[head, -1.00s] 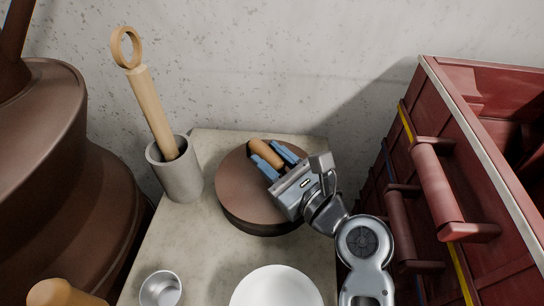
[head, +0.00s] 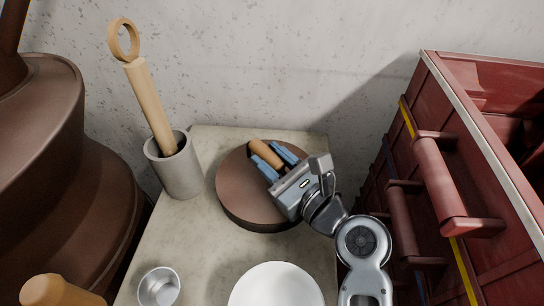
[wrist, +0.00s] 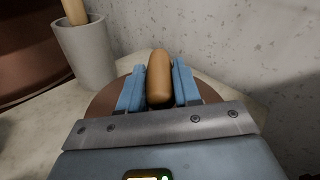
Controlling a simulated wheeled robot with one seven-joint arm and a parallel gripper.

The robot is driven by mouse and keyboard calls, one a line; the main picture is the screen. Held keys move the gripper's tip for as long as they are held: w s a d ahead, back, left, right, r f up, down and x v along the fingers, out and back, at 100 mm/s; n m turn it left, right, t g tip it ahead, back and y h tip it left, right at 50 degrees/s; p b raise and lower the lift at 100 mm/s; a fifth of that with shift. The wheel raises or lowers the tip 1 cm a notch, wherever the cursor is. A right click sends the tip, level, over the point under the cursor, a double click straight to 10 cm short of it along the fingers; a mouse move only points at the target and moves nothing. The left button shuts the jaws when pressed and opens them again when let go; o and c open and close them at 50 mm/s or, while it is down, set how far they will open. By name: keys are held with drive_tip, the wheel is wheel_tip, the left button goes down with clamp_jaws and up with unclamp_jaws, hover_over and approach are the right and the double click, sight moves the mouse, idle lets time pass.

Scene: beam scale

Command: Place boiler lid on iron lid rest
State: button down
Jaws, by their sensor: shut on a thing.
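The boiler lid (head: 238,196) is a thick brown disc with a wooden handle (head: 258,149) on top, at the far part of the pale counter in the head view. My gripper (head: 270,154) comes from the right, its blue fingers shut on the handle from both sides. The wrist view shows the handle (wrist: 159,80) between the blue fingers, with the brown lid (wrist: 104,101) partly hidden beneath. I cannot make out the iron lid rest; it may be hidden under the lid. Whether the lid touches anything below is unclear.
A grey cup (head: 179,176) holding a wooden ring-topped tool (head: 149,105) stands left of the lid. A white bowl (head: 275,289) and small metal cup (head: 160,287) are in front. The large brown vessel (head: 60,170) is left, a red crate (head: 436,185) right, the wall behind.

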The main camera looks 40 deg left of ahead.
drive_tip(key=shift+f, duration=0.25)
idle(0.3)
drive_tip(key=c, duration=0.7)
unclamp_jaws()
drive_tip(key=shift+f, duration=0.15)
